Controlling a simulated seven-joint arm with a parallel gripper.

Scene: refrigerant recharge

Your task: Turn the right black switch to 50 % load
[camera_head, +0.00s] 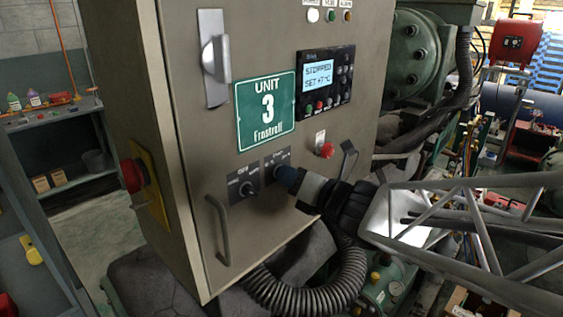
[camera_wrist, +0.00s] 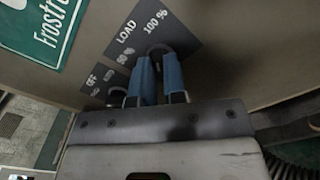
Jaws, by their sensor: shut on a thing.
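The right black switch (camera_wrist: 158,48) sits on a dark LOAD plate (camera_wrist: 150,22) marked 50 % and 100 % on the cabinet front. My gripper (camera_wrist: 159,66) is shut on this switch, with one blue finger on each side. In the head view my gripper (camera_head: 286,176) reaches the plate from the right and hides most of the switch. Which mark the switch points at cannot be told. The left black switch (camera_head: 247,189) is on its own plate beside it, clear of my fingers.
The display (camera_head: 318,76) reads STOPPED, SET +7°C. A small red button (camera_head: 327,150) and a dark lever (camera_head: 348,158) are close above and right of my gripper. A door handle (camera_head: 218,230) is lower left. A ribbed hose (camera_head: 315,295) runs below.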

